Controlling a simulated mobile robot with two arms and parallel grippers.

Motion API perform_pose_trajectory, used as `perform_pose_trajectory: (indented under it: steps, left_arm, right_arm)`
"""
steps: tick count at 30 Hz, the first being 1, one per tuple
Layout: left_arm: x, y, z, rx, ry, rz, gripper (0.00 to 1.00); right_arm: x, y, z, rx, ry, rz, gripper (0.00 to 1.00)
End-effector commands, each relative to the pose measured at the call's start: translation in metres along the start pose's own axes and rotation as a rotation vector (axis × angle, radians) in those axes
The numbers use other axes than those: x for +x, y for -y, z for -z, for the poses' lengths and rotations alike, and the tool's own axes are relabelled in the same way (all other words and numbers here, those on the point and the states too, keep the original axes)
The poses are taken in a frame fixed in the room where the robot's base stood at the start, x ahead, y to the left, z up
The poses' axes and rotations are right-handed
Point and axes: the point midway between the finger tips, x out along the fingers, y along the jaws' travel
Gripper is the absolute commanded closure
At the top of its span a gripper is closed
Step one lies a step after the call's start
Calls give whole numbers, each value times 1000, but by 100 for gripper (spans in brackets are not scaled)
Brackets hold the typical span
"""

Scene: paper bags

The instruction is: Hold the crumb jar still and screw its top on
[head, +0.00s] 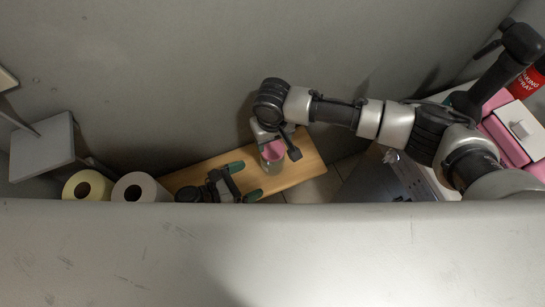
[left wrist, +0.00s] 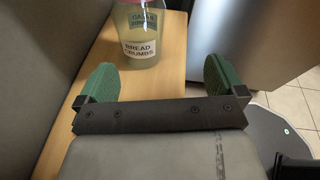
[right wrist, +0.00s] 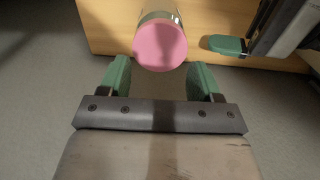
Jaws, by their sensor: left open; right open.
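The crumb jar (head: 272,166) is clear glass and stands upright on the wooden board; its "BREAD CRUMBS" label shows in the left wrist view (left wrist: 140,47). A pink top (right wrist: 160,45) sits over its mouth; I cannot tell how tightly it is seated. My left gripper (head: 245,182) is open beside the jar, left of it in the head view; in the left wrist view (left wrist: 160,80) the jar stands beyond its green fingers. My right gripper (right wrist: 159,76) is open above the jar, with the pink top just beyond its fingertips. Both grippers are empty.
The wooden board (head: 300,172) is narrow, between a grey wall and a large pale surface in the foreground. Two paper rolls, one yellowish (head: 74,187) and one white (head: 128,184), stand at its left end. A metal appliance (head: 375,178) stands to the right.

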Motion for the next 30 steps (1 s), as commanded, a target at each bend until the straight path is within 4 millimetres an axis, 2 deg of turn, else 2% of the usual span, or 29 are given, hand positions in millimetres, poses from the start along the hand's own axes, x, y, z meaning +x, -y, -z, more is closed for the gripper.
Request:
perform_pose_trajectory:
  steps: [3,8,24,30]
  left_arm:
    - [-3,-16,5,87,-40,-66,2]
    - [3,-23,7,119,-56,-89,2]
    - [76,-28,10,116,-55,-87,2]
    - [92,-30,12,117,-55,-87,2]
  right_arm:
    - [0,0,0,0,0,0,36]
    - [0,0,0,0,0,0,36]
    - [0,0,0,0,0,0,36]
    - [0,0,0,0,0,0,36]
